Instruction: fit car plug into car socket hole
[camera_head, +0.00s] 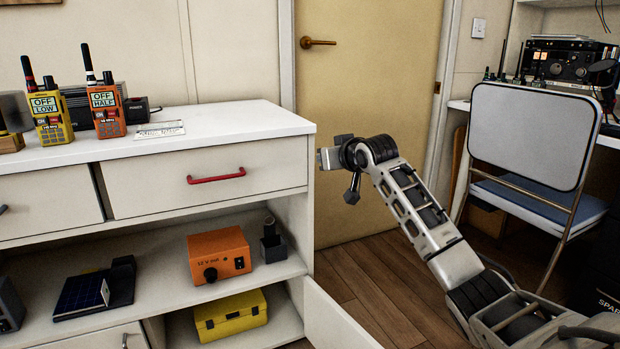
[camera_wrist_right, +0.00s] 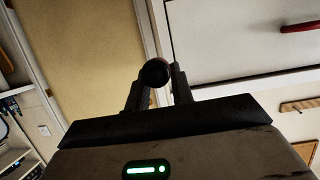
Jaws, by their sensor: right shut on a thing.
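My right gripper (camera_head: 340,160) is in front of the door, just right of the cabinet's drawer corner. In the right wrist view the gripper (camera_wrist_right: 155,80) is shut on a dark round-ended thing, likely the car plug (camera_wrist_right: 155,72), seen nearly end-on between the fingers. The plug's shape is hard to make out in the head view. An orange box (camera_head: 233,246) marked 12 V stands on the open shelf, below and left of the gripper. It has a dark round fitting (camera_head: 210,274) on its front, likely the car socket. The gripper is apart from it. My left gripper is out of view.
A dark block with an upright post (camera_head: 270,246) stands right of the orange box. A yellow case (camera_head: 230,315) lies below. An open cabinet door (camera_head: 335,322) juts out at lower right. Radios (camera_head: 107,100) stand on the cabinet top. A chair (camera_head: 530,130) stands at right.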

